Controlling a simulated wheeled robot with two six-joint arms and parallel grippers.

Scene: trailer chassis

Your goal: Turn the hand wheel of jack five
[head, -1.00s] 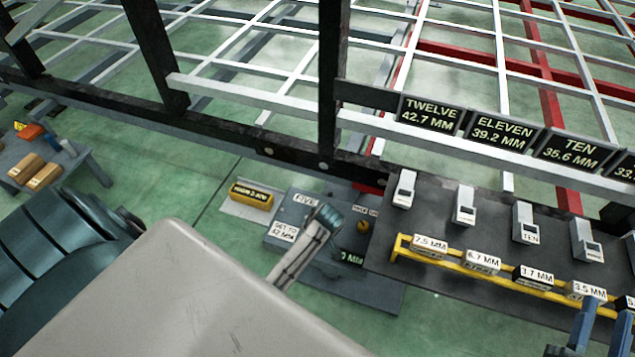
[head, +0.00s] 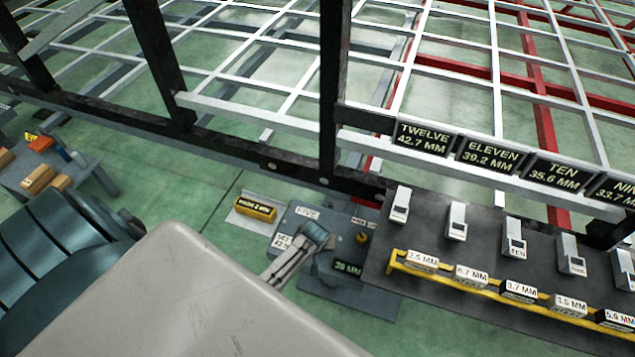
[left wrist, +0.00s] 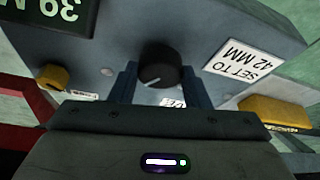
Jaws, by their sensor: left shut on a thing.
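Jack five is a grey-blue box (head: 296,222) on the floor in the head view, labelled FIVE. A white card (head: 284,241) on it reads SET TO 42 MM in the left wrist view (left wrist: 242,60). Its green-lettered display (head: 347,268) reads 39 MM. The hand wheel (left wrist: 159,66) is a round black knob with a pale pointer line. My left gripper (left wrist: 160,86) is shut on it, one blue finger on each side. In the head view my left gripper (head: 316,236) covers the wheel. My right gripper is not in view.
A yellow box (head: 256,207) sits left of the jack, and a small yellow knob (head: 362,238) is at its right. The dark chassis rail (head: 250,160) runs behind. A dark bench (head: 450,245) with gauges and a yellow rail (head: 455,281) stands at right.

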